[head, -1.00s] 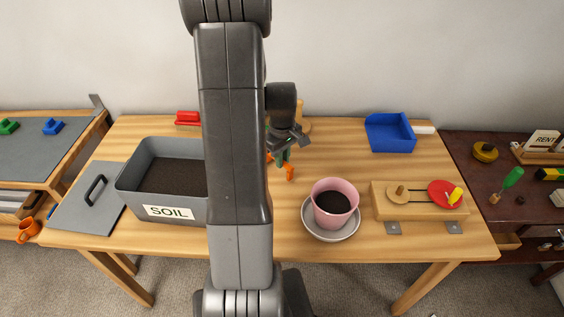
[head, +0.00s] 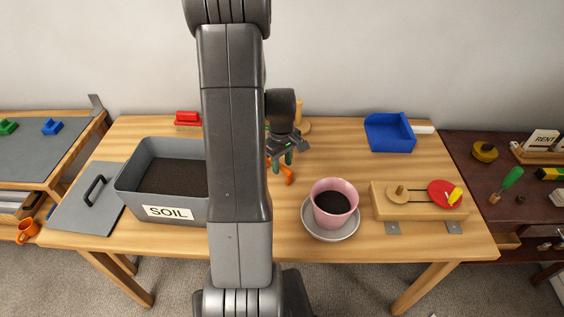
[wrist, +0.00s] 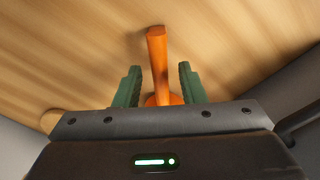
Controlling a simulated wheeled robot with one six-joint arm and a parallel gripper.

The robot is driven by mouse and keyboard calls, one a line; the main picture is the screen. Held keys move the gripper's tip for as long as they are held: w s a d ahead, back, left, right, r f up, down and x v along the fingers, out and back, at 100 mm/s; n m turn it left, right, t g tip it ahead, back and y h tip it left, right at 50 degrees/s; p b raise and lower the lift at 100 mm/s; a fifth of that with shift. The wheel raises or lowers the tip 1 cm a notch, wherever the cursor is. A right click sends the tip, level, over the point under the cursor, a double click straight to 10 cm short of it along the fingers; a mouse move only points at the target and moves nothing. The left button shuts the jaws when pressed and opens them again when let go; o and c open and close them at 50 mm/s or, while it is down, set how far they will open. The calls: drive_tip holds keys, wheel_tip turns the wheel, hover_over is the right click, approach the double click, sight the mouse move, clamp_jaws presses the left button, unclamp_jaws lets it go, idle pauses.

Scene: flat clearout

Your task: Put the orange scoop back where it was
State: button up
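The orange scoop (head: 288,176) is at the middle of the wooden table, partly hidden by my gripper (head: 282,163) in the head view. My gripper (wrist: 159,72) is open, with a gap showing between each finger and the scoop. The fingers are on either side of it, low over the table. I cannot tell whether the scoop touches the tabletop along its whole length.
A grey soil bin (head: 178,212) stands left, its grey lid (head: 75,215) beside it. A pink pot (head: 334,205) on a saucer (head: 318,231) is close on the right. Farther right are a wooden board (head: 400,210) and a blue dustpan (head: 388,132). A wooden piece (head: 305,126) shows behind my gripper.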

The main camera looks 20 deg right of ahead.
wheel_tip(320, 180, up, 12)
idle(0.4)
